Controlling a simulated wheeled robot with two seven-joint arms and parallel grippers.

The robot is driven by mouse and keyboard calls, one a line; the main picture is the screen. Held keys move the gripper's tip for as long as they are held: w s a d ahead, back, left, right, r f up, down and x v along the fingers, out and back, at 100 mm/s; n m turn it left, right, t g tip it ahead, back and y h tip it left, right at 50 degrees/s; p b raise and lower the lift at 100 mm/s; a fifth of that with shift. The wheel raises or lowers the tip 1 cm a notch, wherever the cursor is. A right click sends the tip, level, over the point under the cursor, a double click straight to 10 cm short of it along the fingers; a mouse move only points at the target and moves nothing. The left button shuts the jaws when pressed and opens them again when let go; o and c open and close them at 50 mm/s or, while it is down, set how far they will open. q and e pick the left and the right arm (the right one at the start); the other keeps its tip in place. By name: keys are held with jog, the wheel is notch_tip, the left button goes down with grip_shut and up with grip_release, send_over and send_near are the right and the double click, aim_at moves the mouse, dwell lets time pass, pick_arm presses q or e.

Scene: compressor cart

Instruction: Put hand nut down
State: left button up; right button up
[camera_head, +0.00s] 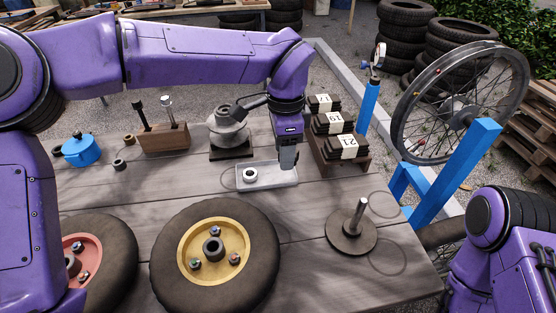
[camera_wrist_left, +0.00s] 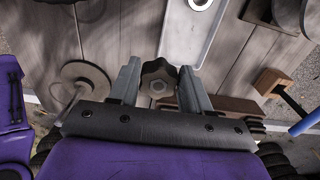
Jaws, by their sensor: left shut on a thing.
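My left gripper (camera_head: 288,162) points down over the right end of a pale shallow tray (camera_head: 268,184). The head view does not show the hand nut clearly behind the fingers. The tray (camera_wrist_left: 180,45) also shows in the left wrist view, beyond the fingertips. A pale metal ring (camera_head: 250,175) lies in the tray's left part. My right gripper is out of view.
A wheel (camera_head: 167,247) with a yellow hub lies in front of the tray. A round base with an upright post (camera_head: 351,236) stands to the right. A wooden rack of numbered dark blocks (camera_head: 340,147) is close to my left gripper. Bare tabletop (camera_head: 310,207) lies between.

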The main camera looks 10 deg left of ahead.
pick_arm(q)
send_over(278, 174)
jog(key=f, duration=0.4)
jog(key=shift+s+d+f, duration=0.15)
jog(key=shift+s+f, duration=0.05)
jog(key=shift+f, duration=0.15)
jog(key=shift+w+a+f, duration=0.1)
jog(key=shift+w+f, duration=0.05)
jog(key=shift+f, duration=0.9)
jog(key=shift+w+a+f, duration=0.1)
jog(key=shift+f, duration=0.95)
jog(key=o, duration=0.9)
notch_tip(278, 174, up, 12)
jog(key=shift+r+p, duration=0.2)
jog(key=shift+p, duration=0.2)
